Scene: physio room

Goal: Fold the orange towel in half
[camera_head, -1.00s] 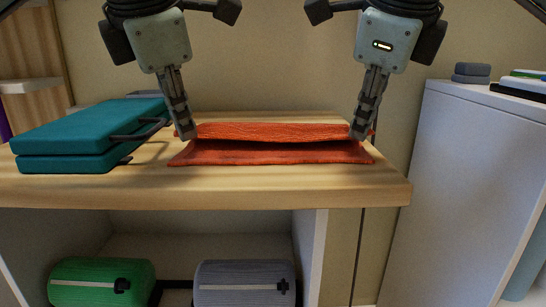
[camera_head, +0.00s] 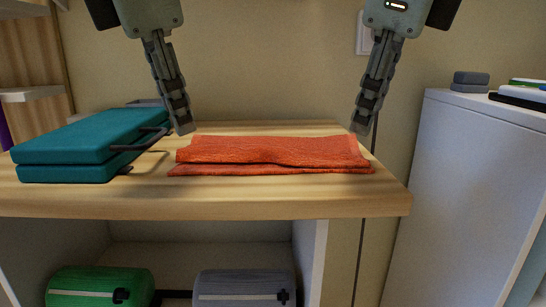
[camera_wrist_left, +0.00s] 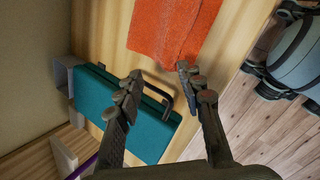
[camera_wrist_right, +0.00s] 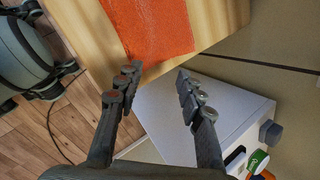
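The orange towel (camera_head: 275,152) lies on the wooden shelf top, folded over on itself, with its upper layer slightly short of the lower layer's front edge. It also shows in the left wrist view (camera_wrist_left: 170,30) and the right wrist view (camera_wrist_right: 150,28). My left gripper (camera_head: 185,130) is just above and behind the towel's left end. Its fingers stand apart and empty in the left wrist view (camera_wrist_left: 158,82). My right gripper (camera_head: 360,130) is above the towel's right back corner. Its fingers are apart and empty in the right wrist view (camera_wrist_right: 157,78).
A teal folded block (camera_head: 70,150) with dark straps lies left of the towel. The wooden top (camera_head: 220,205) has bare strips in front and at right. Green (camera_head: 100,285) and grey (camera_head: 245,285) rolls lie below. A white cabinet (camera_head: 470,190) stands at right.

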